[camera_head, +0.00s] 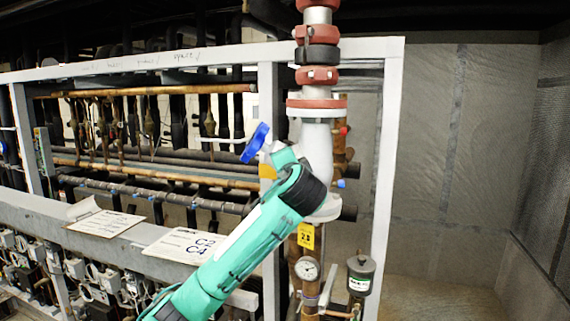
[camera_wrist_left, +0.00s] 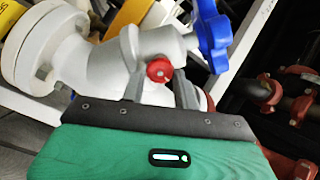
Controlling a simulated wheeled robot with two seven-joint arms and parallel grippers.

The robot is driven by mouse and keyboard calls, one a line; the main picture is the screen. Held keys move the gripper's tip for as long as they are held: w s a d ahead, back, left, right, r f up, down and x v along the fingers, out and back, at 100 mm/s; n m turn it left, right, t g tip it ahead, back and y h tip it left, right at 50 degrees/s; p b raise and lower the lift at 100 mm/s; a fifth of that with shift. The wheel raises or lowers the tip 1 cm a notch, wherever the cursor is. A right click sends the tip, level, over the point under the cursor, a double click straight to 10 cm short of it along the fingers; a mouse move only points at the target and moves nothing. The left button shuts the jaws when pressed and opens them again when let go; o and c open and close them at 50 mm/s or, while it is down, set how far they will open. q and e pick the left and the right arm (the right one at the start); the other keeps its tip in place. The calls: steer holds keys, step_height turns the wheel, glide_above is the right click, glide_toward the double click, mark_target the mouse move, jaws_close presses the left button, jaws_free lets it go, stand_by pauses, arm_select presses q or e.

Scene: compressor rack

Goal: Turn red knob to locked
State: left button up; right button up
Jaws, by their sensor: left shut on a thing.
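The red knob (camera_wrist_left: 159,72) is small and round. In the left wrist view it sits on a grey-white valve body (camera_wrist_left: 110,68), between the two grey fingers of my left gripper (camera_wrist_left: 160,78). The gripper is shut on it. A blue handwheel (camera_wrist_left: 212,36) is just right of the fingers. In the head view my left arm reaches up from the bottom, and my left gripper (camera_head: 285,158) is at the white vertical pipe, beside the blue handwheel (camera_head: 255,143). The red knob cannot be made out there, apparently hidden by the gripper. My right gripper is in neither view.
The white vertical pipe (camera_head: 317,145) with red flanges stands close behind my gripper. A grey frame post (camera_head: 388,150) is on its right. A pressure gauge (camera_head: 307,269) and a dark canister (camera_head: 360,275) are below. Open floor (camera_head: 440,298) lies right.

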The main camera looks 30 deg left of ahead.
arm_select(q)
steer(key=shift+f+m+p, duration=0.15)
steer(key=shift+m+p, duration=1.3)
steer(key=shift+m, duration=6.75)
steer(key=o, duration=1)
steer(key=shift+c, duration=0.2)
steer(key=shift+d, duration=0.1)
